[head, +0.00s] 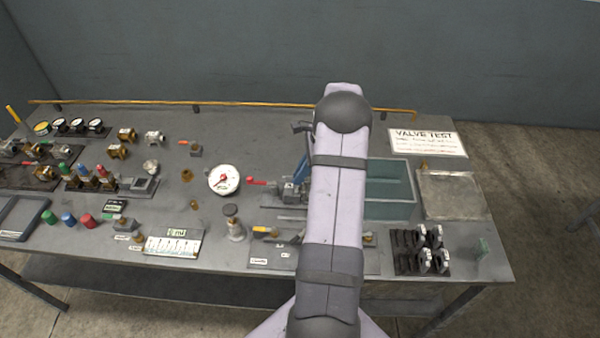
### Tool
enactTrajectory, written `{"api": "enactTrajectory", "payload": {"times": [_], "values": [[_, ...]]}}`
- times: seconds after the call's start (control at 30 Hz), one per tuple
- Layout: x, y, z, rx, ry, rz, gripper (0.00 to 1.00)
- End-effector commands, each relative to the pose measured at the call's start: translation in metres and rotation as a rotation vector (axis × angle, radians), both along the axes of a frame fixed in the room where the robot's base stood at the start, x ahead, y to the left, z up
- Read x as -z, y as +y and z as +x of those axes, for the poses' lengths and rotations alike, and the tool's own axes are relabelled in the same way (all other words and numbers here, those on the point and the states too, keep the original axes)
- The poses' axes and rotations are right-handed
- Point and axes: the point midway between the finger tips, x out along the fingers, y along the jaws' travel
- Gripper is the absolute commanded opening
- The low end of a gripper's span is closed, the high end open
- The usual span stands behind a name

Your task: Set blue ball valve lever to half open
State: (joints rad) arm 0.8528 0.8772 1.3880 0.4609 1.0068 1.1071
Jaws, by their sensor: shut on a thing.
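A blue lever (302,166) shows as a slanted strip just left of my arm, above a grey metal valve body or fixture (290,191) on the bench. My arm covers its right side, so its exact angle is hard to read. A small dark part of my gripper (301,127) shows left of my arm, close to the lever's upper end. My gripper is shut on the lever, but the fingertips and the contact are mostly hidden behind my arm.
A teal-lined tray (390,209) and black holders (420,250) lie to the right. A yellow rail (250,104) runs along the back. Fittings crowd the left.

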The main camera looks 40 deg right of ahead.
Motion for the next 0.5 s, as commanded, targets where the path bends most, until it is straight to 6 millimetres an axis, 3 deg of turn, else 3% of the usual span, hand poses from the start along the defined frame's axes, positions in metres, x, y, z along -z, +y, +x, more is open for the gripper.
{"api": "enactTrajectory", "payload": {"times": [0.5], "values": [[-0.001,0.005,-0.012,-0.42,-0.002,-0.004,0.0]]}}
